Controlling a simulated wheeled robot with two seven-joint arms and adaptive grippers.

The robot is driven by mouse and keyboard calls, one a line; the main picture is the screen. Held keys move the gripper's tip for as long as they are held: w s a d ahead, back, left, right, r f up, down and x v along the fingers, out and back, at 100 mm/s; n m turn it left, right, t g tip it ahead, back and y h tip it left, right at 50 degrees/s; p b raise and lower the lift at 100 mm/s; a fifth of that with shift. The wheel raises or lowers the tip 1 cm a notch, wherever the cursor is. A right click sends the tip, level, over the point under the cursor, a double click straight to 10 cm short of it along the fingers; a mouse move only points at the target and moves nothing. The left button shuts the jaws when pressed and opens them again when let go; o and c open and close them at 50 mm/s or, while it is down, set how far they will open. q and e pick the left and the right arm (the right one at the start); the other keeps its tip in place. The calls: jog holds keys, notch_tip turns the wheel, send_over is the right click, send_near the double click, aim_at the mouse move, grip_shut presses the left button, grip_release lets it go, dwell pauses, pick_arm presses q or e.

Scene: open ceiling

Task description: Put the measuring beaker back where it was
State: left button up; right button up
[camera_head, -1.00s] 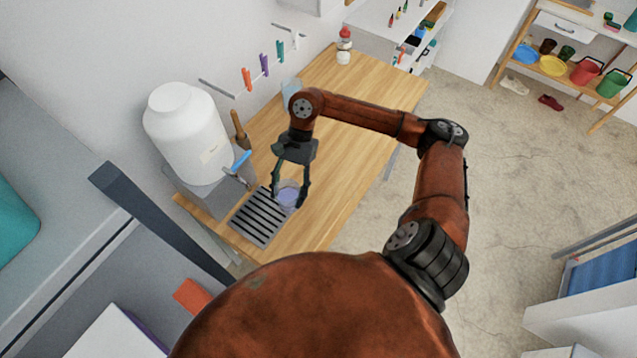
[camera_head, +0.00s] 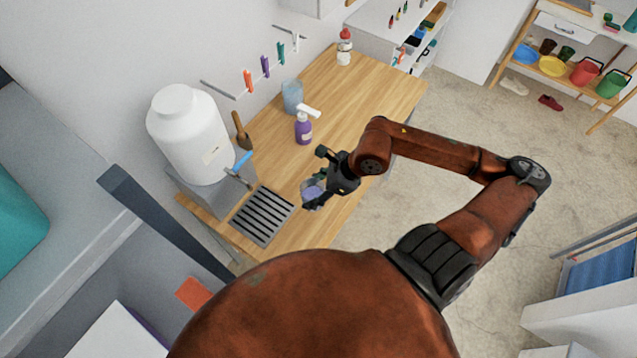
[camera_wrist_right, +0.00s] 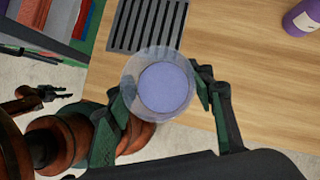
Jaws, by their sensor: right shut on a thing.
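The measuring beaker (camera_head: 313,194) is clear and round, with bluish-purple contents. My right gripper (camera_head: 318,188) is shut on it beside the right end of the drain grate, near the table's edge. The right wrist view looks down on the beaker (camera_wrist_right: 166,86), with the right gripper's fingers (camera_wrist_right: 168,100) on either side of it. I cannot tell whether its base touches the table. My left gripper (camera_wrist_right: 58,94) shows small at the left of the right wrist view, away from the beaker; its jaw state is unclear.
The black-slotted drain grate (camera_head: 263,215) lies on the wooden table (camera_head: 362,92) before a large white tank (camera_head: 188,135) with a blue-handled tap (camera_head: 240,162). A purple bottle (camera_head: 303,129), a bluish jug (camera_head: 292,96) and a red-capped bottle (camera_head: 344,48) stand farther back.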

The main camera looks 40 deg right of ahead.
aim_at(319, 192)
jog(key=s+r+m+h, duration=0.1)
jog(key=s+r+m+t, duration=0.1)
jog(key=m, duration=0.1)
jog(key=shift+d+r+m+h, duration=0.15)
jog(key=shift+d+m+h, duration=0.15)
jog(key=shift+d+h, duration=0.1)
jog(key=shift+w+d+f, duration=0.2)
jog(key=shift+w+d+f+b, duration=0.4)
jog(key=shift+w+b, duration=0.1)
jog(key=shift+b, duration=0.1)
jog(key=w+d+f, duration=0.2)
jog(key=w+f, duration=0.1)
jog(key=w+d+f+p, duration=0.1)
jog(key=w+d+f, duration=0.2)
jog(key=f, duration=0.1)
jog(key=w+d+f, duration=0.2)
jog(key=w+f, duration=0.1)
jog(key=f, duration=0.1)
jog(key=shift+w+d+f+p, duration=0.1)
jog(key=shift+w+d+p, duration=0.1)
jog(key=shift+p, duration=0.2)
jog(key=shift+f, duration=0.2)
